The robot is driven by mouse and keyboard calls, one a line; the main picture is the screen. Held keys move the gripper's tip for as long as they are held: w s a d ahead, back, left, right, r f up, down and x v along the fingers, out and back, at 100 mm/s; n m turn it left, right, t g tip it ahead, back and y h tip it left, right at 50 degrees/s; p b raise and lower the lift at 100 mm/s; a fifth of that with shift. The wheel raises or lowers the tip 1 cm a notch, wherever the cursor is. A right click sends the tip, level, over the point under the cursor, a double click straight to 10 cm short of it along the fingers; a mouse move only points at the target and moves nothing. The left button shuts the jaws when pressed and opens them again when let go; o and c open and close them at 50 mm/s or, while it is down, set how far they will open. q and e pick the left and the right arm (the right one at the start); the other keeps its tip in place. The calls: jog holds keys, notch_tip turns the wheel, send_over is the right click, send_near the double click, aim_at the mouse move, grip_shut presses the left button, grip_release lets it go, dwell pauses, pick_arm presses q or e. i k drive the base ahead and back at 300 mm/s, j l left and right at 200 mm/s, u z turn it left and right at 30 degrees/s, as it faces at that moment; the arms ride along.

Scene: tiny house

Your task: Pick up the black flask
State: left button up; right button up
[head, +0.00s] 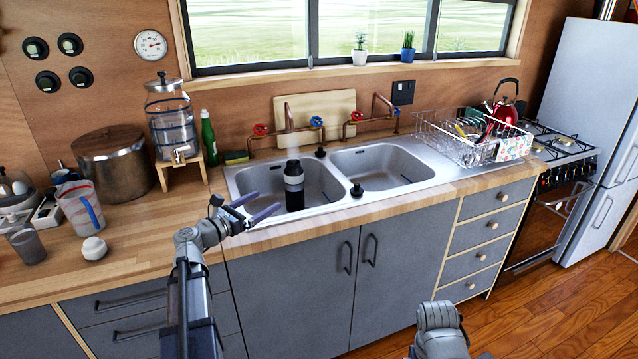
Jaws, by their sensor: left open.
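The black flask (294,197) stands upright in the left basin of the double sink (331,208). It has a dark body with a grey band near its top. My left gripper (260,204) is open and empty at the front left edge of the sink. Its two fingers point right toward the flask, and in the picture there is a gap between them and the flask. My right arm shows only as a grey link at the bottom right, and its gripper is not in view.
Copper taps (290,125) rise behind the basins. A green bottle (208,138) and a glass dispenser (172,125) stand left of the sink. A dish rack (462,140) stands to the right. A measuring jug (80,208) and cups occupy the left counter (140,245).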

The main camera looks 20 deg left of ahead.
aim_at(293, 173)
jog(key=i+j+z, duration=0.2)
jog(key=i+j, duration=0.55)
